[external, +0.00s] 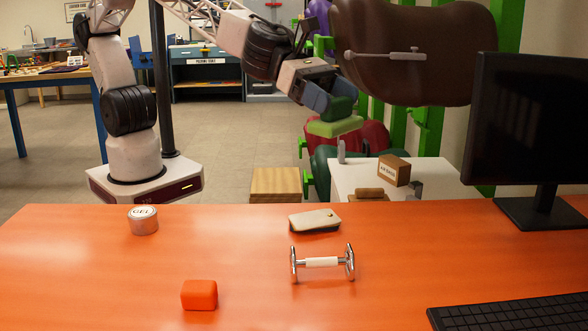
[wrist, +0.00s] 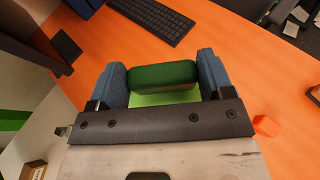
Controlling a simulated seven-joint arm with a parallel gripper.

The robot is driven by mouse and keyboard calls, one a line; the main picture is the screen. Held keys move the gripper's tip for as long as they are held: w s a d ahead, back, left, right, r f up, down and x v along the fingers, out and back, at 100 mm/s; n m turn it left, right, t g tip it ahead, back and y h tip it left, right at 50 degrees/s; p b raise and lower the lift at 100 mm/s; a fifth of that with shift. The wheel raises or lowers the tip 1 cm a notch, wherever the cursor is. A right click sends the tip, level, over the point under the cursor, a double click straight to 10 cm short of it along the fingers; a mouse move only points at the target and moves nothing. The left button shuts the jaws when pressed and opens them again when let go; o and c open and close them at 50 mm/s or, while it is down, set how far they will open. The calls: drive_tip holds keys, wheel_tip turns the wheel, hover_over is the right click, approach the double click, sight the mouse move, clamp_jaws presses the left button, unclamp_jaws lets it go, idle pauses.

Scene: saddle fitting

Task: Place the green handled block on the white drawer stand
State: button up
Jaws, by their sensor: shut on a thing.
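The green handled block (external: 335,127) has a light green base and a darker green handle. My gripper (external: 326,98) is shut on the handle, with its blue fingers on either side, and holds the block in the air. In the wrist view the dark green handle (wrist: 160,74) sits between the two fingers, and a strip of the light green base shows below it. The white drawer stand (external: 435,172) is behind the orange table, and the block appears above its left back part. Its white top also shows at lower left in the wrist view (wrist: 42,125). Its drawers are hidden.
The stand carries a cardboard box (external: 394,170), a small grey upright piece (external: 341,151) and a brown piece (external: 369,194). The orange table holds a round tin (external: 143,220), an orange block (external: 199,295), a metal-ended bar (external: 322,262) and a monitor (external: 525,130).

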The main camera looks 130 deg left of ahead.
sight(348, 106)
drive_tip(key=shift+n+y, duration=0.6)
drive_tip(key=shift+y, duration=0.1)
drive_tip(key=shift+w+a+f, duration=0.1)
drive_tip(key=shift+a+f, duration=0.3)
drive_tip(key=shift+a, duration=0.3)
drive_tip(key=shift+w+a+f, duration=0.1)
drive_tip(key=shift+a+f, duration=0.25)
drive_tip(key=shift+a, duration=0.3)
drive_tip(key=shift+a+f, duration=0.4)
drive_tip(key=shift+a, duration=0.3)
drive_tip(key=s+a+f+n+g+y, duration=0.2)
drive_tip(key=s+a+f+n+y, duration=0.3)
drive_tip(key=a, duration=0.6)
drive_tip(key=a+f+n+g+y, duration=0.25)
drive_tip(key=a+f, duration=0.45)
drive_tip(key=a, duration=0.4)
drive_tip(key=s+a+f+n+g+y, duration=0.35)
drive_tip(key=a+f, duration=0.25)
drive_tip(key=a, duration=0.5)
drive_tip(key=s+a+f+n+g, duration=0.5)
drive_tip(key=s+a+f, duration=0.2)
drive_tip(key=s+a, duration=0.4)
drive_tip(key=s+a+f+n+g, duration=0.5)
drive_tip(key=s+a+f, duration=0.2)
drive_tip(key=s+a, duration=0.5)
drive_tip(key=shift+s+g, duration=0.3)
drive_tip(key=shift+s, duration=0.1)
drive_tip(key=shift+f, duration=0.2)
drive_tip(key=shift+f, duration=3.25)
drive_tip(key=shift+f, duration=0.6)
